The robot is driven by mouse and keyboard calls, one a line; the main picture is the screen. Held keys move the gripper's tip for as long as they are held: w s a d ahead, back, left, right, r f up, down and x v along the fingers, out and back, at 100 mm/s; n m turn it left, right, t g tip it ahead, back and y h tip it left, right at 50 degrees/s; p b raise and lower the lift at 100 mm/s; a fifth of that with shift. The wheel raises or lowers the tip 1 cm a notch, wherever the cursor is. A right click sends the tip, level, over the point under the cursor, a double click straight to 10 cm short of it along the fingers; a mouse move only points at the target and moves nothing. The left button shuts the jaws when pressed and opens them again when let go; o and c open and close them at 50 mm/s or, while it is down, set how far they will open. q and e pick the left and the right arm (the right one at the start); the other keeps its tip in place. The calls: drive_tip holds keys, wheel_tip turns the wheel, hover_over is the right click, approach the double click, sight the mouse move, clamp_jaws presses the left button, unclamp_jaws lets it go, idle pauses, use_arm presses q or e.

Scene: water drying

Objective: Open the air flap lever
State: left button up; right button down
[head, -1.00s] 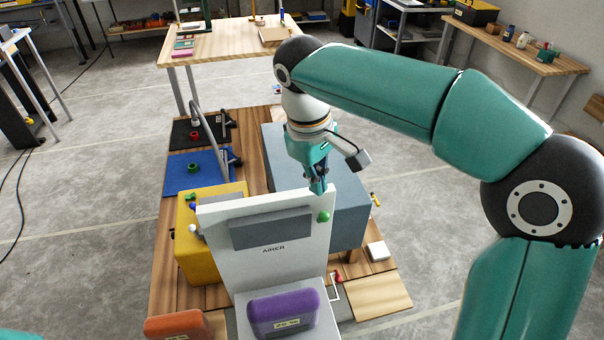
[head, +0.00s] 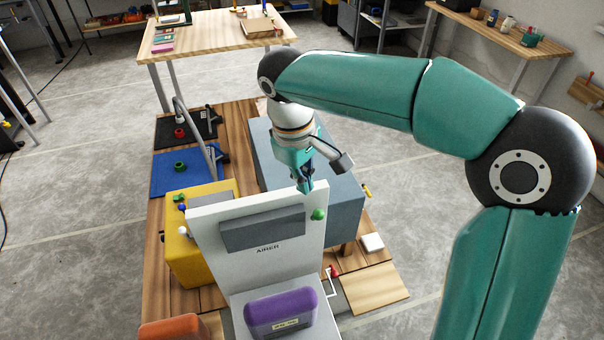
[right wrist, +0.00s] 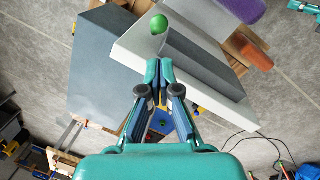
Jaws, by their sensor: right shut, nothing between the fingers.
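The white AIRER unit (head: 257,265) stands upright, with a grey panel (head: 262,230) on its face. A green ball knob (head: 319,214) sits at the upper right of that face; it also shows in the right wrist view (right wrist: 158,24). No label shows which part is the air flap lever. My right gripper (head: 308,187) points down by the unit's top edge, just above and behind the green knob. In the right wrist view my right gripper (right wrist: 158,72) is shut and empty, with the knob beyond its tips and apart from them. My left gripper is out of view.
A blue-grey box (head: 340,190) stands behind the unit, and a yellow box (head: 195,265) with small knobs stands left. A purple block (head: 281,313) sits in front. A red-ended white bent handle (head: 333,274) is low at the right. A grey bent pipe (head: 192,128) rises farther back.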

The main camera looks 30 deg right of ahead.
sight(316, 216)
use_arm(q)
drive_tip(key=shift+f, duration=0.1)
use_arm(e)
wheel_tip(316, 216, down, 6)
drive_tip(key=shift+d, duration=0.45)
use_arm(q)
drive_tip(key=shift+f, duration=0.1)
use_arm(e)
drive_tip(key=shift+f, duration=0.15)
